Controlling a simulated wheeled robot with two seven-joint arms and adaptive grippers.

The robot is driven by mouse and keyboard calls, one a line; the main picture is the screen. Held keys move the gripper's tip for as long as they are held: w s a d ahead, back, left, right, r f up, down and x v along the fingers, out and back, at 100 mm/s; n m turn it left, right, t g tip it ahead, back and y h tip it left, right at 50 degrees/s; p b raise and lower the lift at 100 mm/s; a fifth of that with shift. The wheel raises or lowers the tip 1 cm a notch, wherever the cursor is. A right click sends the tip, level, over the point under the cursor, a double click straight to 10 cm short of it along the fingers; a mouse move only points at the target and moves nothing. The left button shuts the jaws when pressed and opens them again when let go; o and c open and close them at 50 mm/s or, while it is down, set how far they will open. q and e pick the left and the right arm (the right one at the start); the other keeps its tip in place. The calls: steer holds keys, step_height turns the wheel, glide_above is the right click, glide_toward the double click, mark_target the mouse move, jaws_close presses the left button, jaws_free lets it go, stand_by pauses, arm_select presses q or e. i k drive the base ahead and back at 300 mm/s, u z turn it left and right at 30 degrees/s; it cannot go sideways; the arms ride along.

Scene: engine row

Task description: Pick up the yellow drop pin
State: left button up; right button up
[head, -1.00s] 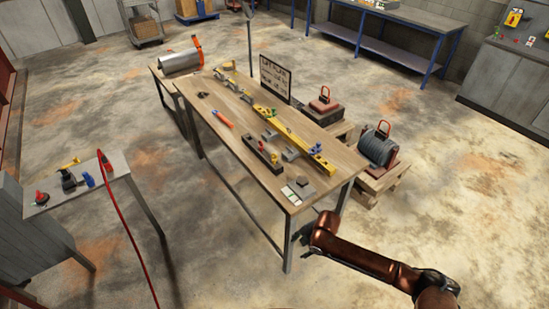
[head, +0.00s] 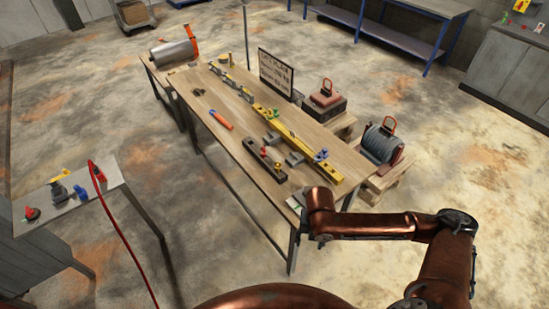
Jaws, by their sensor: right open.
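Small yellow parts show in the head view, but they are too small to tell which one is the yellow drop pin. One yellow piece (head: 224,58) stands at the far end of the wooden table (head: 235,125). Another yellow piece (head: 64,172) lies on the small side table at left. A long yellow bar (head: 300,145) runs along the wooden table. My right gripper (head: 304,222) is at the table's near corner, largely hidden by my copper wrist; it is open and no object shows in it. My left gripper is not in view.
A dark block (head: 265,160) with red-topped pieces sits near the table's front. An orange-handled tool (head: 221,119) lies farther back. A sign (head: 276,74) stands at the right edge. A cable reel (head: 381,146) stands right of the table. A red cable (head: 119,233) hangs at left.

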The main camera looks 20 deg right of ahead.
mark_target(277, 167)
steer(key=i, duration=1.45)
